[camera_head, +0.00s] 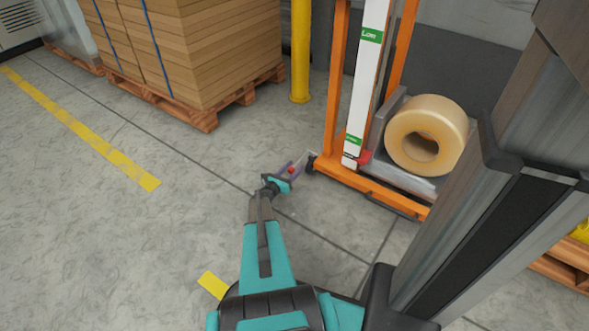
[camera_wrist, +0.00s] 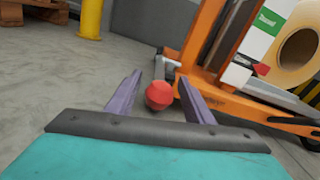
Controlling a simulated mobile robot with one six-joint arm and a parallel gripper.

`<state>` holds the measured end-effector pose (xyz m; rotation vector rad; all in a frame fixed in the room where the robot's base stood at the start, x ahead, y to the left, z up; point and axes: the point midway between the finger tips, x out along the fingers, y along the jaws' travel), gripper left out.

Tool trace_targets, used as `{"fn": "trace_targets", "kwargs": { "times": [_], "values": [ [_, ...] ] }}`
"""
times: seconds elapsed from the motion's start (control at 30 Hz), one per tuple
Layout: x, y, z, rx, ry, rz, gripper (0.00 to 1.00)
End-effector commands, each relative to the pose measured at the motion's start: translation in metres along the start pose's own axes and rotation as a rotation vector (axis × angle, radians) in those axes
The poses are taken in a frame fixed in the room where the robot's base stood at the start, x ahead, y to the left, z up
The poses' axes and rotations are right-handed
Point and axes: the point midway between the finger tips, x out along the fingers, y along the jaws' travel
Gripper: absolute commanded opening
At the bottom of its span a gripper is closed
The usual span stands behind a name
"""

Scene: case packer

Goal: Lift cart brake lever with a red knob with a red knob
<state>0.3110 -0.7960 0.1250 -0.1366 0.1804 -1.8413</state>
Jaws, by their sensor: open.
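The red knob (camera_wrist: 159,95) of the brake lever shows in the wrist view between my two open fingers, a little nearer the right one. My gripper (camera_wrist: 158,92) is open, with one purple finger on each side of the knob. I cannot tell whether either finger touches it. In the head view the knob (camera_head: 291,170) is a small red spot at my gripper (camera_head: 287,172), low by the left foot of the orange lift cart (camera_head: 335,178).
A large tan film roll (camera_head: 450,118) sits on the cart's platform. A yellow post (camera_head: 300,55) and a pallet (camera_head: 215,112) of stacked cardboard stand behind. The grey floor to the left is clear, with a yellow line (camera_head: 85,130).

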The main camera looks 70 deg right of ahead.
Motion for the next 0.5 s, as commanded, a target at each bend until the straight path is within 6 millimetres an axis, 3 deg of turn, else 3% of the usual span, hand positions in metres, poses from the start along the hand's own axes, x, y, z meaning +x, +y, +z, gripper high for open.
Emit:
{"fn": "trace_targets", "kwargs": {
  "times": [0.43, 0.5],
  "values": [
    [0.0077, 0.0003, 0.0002, 0.0, 0.0, 0.001, 0.47],
    [0.0076, 0.0003, 0.0001, 0.0, 0.0, 0.001, 0.36]
  ]
}}
